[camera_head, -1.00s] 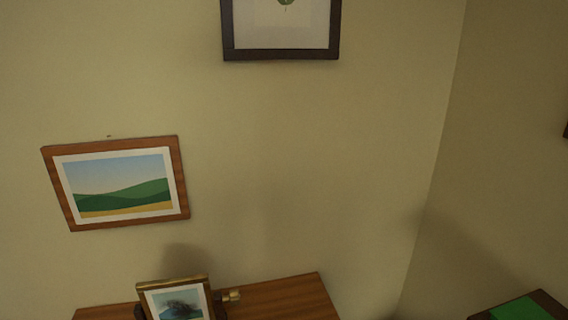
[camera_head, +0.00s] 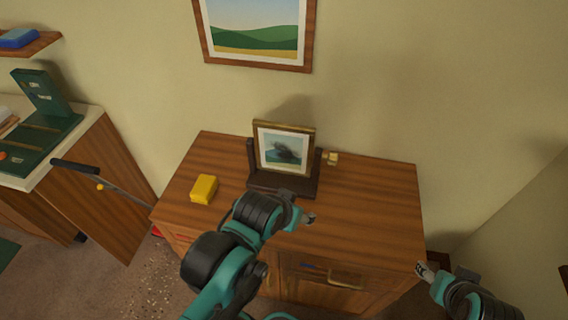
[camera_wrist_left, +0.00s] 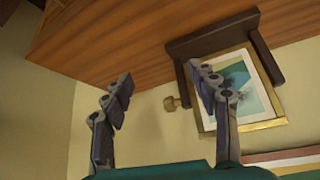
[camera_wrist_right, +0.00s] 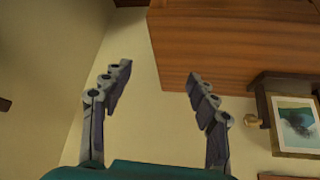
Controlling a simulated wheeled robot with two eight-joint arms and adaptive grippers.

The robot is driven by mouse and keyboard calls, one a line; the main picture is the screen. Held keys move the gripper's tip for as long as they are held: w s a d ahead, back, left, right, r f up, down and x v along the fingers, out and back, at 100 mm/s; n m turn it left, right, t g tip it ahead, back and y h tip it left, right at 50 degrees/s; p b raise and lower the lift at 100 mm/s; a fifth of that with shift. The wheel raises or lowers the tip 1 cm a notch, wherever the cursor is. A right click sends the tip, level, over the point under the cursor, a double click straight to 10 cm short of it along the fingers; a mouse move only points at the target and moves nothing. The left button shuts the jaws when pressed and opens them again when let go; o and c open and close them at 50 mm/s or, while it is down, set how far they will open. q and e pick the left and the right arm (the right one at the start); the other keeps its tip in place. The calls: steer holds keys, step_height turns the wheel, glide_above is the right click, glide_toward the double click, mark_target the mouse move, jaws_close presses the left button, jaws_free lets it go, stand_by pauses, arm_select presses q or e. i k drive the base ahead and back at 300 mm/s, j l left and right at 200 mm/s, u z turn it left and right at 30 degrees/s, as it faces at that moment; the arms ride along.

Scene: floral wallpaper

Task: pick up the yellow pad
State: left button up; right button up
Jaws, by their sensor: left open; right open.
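The yellow pad (camera_head: 204,189) is a small yellow block lying on the left part of the wooden cabinet top (camera_head: 372,200) in the head view. My left gripper (camera_head: 308,218) is over the front middle of the cabinet, to the right of the pad and apart from it. Its fingers stand open and empty in the left wrist view (camera_wrist_left: 160,95). My right gripper (camera_head: 424,270) is by the cabinet's front right corner, far from the pad. It is open and empty in the right wrist view (camera_wrist_right: 155,90). Neither wrist view shows the pad.
A framed picture on a dark stand (camera_head: 285,150) stands at the back middle of the cabinet, with a small brass-coloured knob (camera_head: 331,158) beside it. A drawer (camera_head: 325,280) is at the front. A long-handled tool (camera_head: 110,180) is at the left. The right cabinet top is clear.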

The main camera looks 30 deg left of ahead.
mark_target(204, 191)
steer(key=j+u, duration=0.1)
steer(key=u, duration=0.3)
steer(key=j+u, duration=0.15)
steer(key=u, duration=0.2)
steer(key=j+u, duration=0.15)
steer(key=u, duration=0.25)
steer(key=j+u, duration=0.2)
steer(key=u, duration=0.2)
steer(key=k, duration=0.05)
